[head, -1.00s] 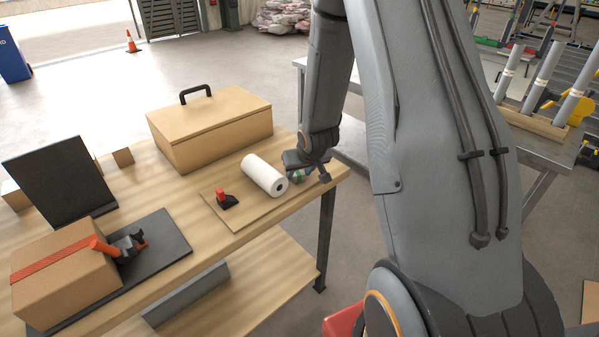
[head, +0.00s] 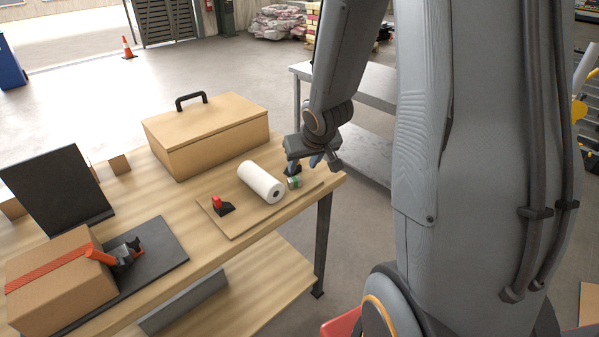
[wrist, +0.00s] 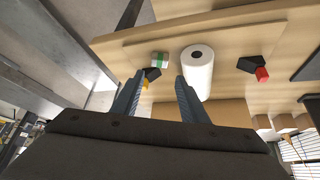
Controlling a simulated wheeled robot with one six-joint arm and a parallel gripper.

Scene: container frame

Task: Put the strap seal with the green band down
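The strap seal with the green band (head: 294,182) is a small whitish piece on the thin wooden board (head: 233,229), near the board's right end. It also shows in the wrist view (wrist: 161,59), beyond my fingertips. My gripper (head: 312,163) is open and hangs above and slightly right of the seal, apart from it. In the wrist view my two fingers (wrist: 159,80) stand spread with a gap between them and nothing held. A small dark piece (wrist: 152,73) shows by the left fingertip there, partly hidden.
A white roll (head: 260,181) lies beside the seal, and a black piece with a red top (head: 220,206) sits farther left. A wooden case (head: 207,132) stands behind. A taped carton (head: 58,285) is at left. The table's right edge is close to the seal.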

